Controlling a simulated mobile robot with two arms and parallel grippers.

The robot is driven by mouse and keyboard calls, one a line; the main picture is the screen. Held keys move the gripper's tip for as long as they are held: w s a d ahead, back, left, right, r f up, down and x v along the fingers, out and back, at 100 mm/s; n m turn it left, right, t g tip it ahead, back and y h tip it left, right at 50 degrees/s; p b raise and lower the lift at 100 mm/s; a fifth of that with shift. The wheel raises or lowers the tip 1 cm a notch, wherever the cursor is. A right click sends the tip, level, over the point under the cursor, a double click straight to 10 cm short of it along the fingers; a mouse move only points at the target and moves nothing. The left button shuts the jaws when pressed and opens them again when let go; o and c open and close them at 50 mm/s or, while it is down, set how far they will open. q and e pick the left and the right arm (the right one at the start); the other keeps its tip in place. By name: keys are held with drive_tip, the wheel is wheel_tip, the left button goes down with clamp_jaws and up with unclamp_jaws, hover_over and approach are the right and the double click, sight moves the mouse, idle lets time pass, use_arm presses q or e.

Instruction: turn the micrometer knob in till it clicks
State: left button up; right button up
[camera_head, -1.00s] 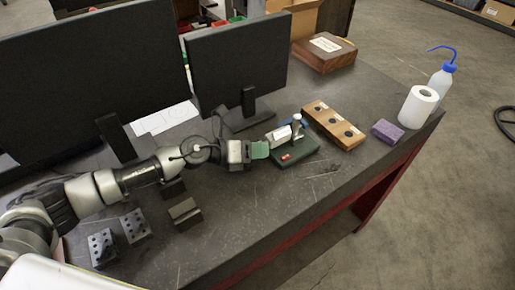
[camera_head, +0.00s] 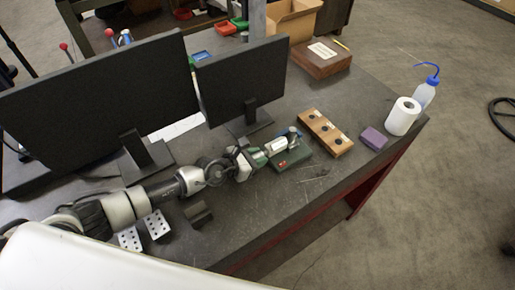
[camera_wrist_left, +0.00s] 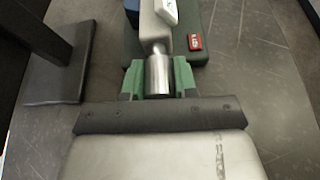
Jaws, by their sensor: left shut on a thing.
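The micrometer (camera_head: 276,146) lies on a dark green base (camera_head: 293,159) on the grey bench. In the left wrist view its silver knob (camera_wrist_left: 157,75) sits between the green fingers of my left gripper (camera_wrist_left: 158,80), which is shut on it. The micrometer's pale barrel (camera_wrist_left: 157,22) and the base with a red label (camera_wrist_left: 194,42) show beyond the knob. In the head view my left gripper (camera_head: 258,156) reaches the knob from the left. My right gripper is not in view.
Two monitors (camera_head: 95,108) stand behind my left arm. A wooden block with holes (camera_head: 326,132), a purple sponge (camera_head: 374,139), a paper roll (camera_head: 403,116) and a wash bottle (camera_head: 425,92) are to the right. Metal blocks (camera_head: 156,224) lie near my arm. The front bench strip is partly clear.

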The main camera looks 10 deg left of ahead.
use_arm(q)
drive_tip(key=shift+m+t+y+p, duration=0.3)
drive_tip(key=shift+m+t, duration=0.1)
drive_tip(key=shift+m, duration=0.2)
drive_tip(key=m+t+y, duration=0.1)
drive_tip(key=m, duration=0.1)
drive_tip(key=shift+m, duration=0.3)
drive_tip(key=shift+w+a+m+t+y, duration=0.15)
drive_tip(key=shift+m+t+y, duration=0.15)
drive_tip(key=shift+m+t, duration=0.7)
drive_tip(key=shift+r+m+t+b, duration=0.1)
drive_tip(key=shift+m+t+b, duration=0.35)
drive_tip(key=shift+m, duration=0.85)
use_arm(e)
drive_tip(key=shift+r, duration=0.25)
use_arm(q)
drive_tip(key=o, duration=0.9)
drive_tip(key=shift+o, duration=0.2)
